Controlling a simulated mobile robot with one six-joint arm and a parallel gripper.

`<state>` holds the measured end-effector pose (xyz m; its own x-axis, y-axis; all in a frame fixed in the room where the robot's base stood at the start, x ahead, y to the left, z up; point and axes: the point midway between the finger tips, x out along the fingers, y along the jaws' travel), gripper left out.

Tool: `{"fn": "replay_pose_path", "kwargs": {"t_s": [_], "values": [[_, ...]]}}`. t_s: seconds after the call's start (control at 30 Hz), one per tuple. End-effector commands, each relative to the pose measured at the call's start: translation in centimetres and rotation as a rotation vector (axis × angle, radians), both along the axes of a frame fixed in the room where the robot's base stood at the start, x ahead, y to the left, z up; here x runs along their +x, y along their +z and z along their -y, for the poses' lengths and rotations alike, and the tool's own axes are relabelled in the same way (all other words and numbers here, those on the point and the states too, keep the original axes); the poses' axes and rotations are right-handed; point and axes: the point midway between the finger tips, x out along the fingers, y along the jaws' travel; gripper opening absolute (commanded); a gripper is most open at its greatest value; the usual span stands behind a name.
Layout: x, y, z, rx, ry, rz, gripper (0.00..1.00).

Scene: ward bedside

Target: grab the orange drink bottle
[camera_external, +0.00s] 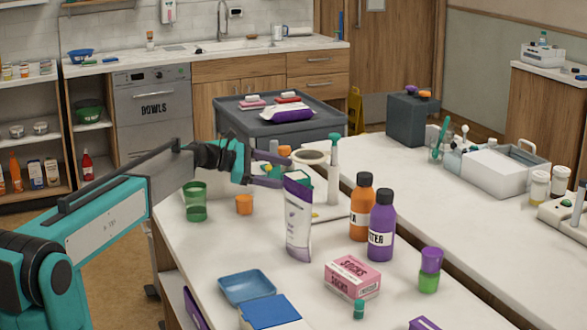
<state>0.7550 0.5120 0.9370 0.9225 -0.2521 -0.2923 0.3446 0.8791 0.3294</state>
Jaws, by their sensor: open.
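The orange drink bottle (362,208) stands upright on the white table, with a dark cap. A purple bottle (382,226) stands close in front of it and overlaps its lower right side in the view. My gripper (272,172) is to the left of the orange bottle, above the table. Its two dark fingers are apart and point to the right. The gripper is open, with no contact on the orange bottle. A white and purple tube (298,220) stands in front of the gripper, between it and the camera.
A green cup (195,202) and a small orange cup (244,204) stand at the left. A pink box (352,278), a blue tray (247,287) and stacked purple and green cups (430,270) are at the front. A white stand (329,205) is behind the tube.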

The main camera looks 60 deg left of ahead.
Motion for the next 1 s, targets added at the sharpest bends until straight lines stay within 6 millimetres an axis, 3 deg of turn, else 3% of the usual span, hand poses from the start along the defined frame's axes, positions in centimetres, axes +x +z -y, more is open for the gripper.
{"fn": "replay_pose_path", "kwargs": {"t_s": [0.13,0.57,0.8,1.0], "values": [[0.6,-1.3,-0.7,0.015,-0.007,-0.028,0.71],[2.5,-1.6,7.0,-0.214,-0.212,0.023,0.71],[2.9,-1.4,12.3,-0.381,-0.380,0.062,0.71],[2.7,-0.9,14.3,-0.449,-0.453,0.079,0.71]]}}
